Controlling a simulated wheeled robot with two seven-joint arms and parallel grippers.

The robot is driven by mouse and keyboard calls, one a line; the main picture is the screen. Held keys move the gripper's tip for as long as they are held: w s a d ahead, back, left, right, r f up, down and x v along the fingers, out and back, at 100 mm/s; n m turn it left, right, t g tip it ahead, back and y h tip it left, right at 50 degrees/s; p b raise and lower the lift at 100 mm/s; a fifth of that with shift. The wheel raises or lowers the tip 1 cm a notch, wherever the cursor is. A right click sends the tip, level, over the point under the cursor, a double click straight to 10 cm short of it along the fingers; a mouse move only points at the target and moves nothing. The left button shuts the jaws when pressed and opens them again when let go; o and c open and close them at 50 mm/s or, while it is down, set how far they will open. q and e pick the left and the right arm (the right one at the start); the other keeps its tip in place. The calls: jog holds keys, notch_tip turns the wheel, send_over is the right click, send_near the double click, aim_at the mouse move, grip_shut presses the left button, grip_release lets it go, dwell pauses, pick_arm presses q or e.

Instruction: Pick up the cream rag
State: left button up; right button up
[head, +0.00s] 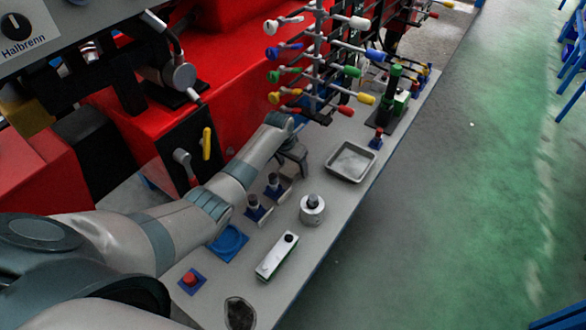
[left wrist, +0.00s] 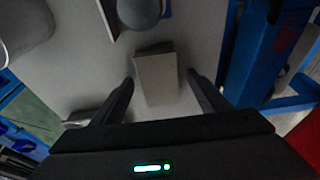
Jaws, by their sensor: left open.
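The cream rag (left wrist: 156,80) shows in the left wrist view as a small, folded, beige block lying on the grey bench top. My left gripper (left wrist: 161,77) is open, with one finger on each side of the rag in the picture. I cannot tell how far above the rag the fingers are. My right gripper is not in view.
The bench (head: 335,225) holds a metal tray (head: 351,162), a grey round pot (head: 312,211), a white-and-green box (head: 277,257) and a blue dish (head: 229,243). A rack with coloured handles (head: 318,60) stands close behind my left gripper. The front bench strip has free room.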

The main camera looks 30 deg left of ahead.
aim_at(284, 171)
pick_arm(q)
jog(key=shift+c, duration=0.4)
jog(key=c, duration=1.1)
jog(key=shift+o, duration=0.2)
jog(key=shift+r, duration=0.1)
jog(key=shift+r+b, duration=0.4)
jog(key=s, duration=0.1)
jog(key=s+a, duration=0.1)
jog(key=s+b, duration=0.1)
jog(key=shift+s+a, duration=0.25)
jog(key=shift+a, duration=0.05)
notch_tip(284, 171, up, 14)
jog(key=b, duration=0.2)
jog(key=shift+b, duration=0.3)
jog(key=shift+s, duration=0.1)
